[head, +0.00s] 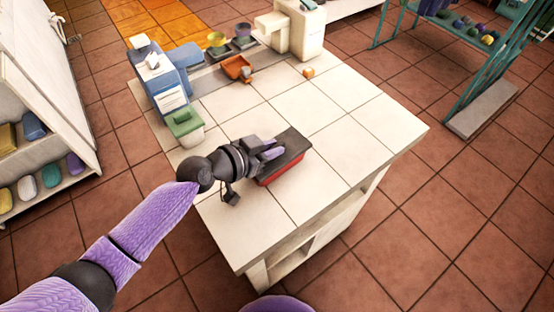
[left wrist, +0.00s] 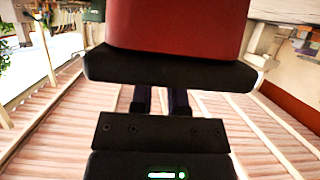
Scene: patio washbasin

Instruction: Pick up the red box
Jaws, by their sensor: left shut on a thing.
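The red box (head: 283,171) has a dark lid or top (head: 291,146) and is at the middle of the white tiled counter (head: 330,130) in the head view. My left gripper (head: 270,153) is at the box's left end, shut on it. In the left wrist view the red box (left wrist: 175,25) with its black edge (left wrist: 170,68) fills the top middle, right in front of the fingers (left wrist: 160,100). The gripper hides part of the box. I cannot tell whether the box touches the counter. My right gripper is not in view.
A blue-and-white machine (head: 160,80) and a green box (head: 184,125) stand on the counter's left side. An orange tray (head: 237,68), bowls (head: 217,39) and a cream machine (head: 295,30) are at the back. The counter's right part is clear.

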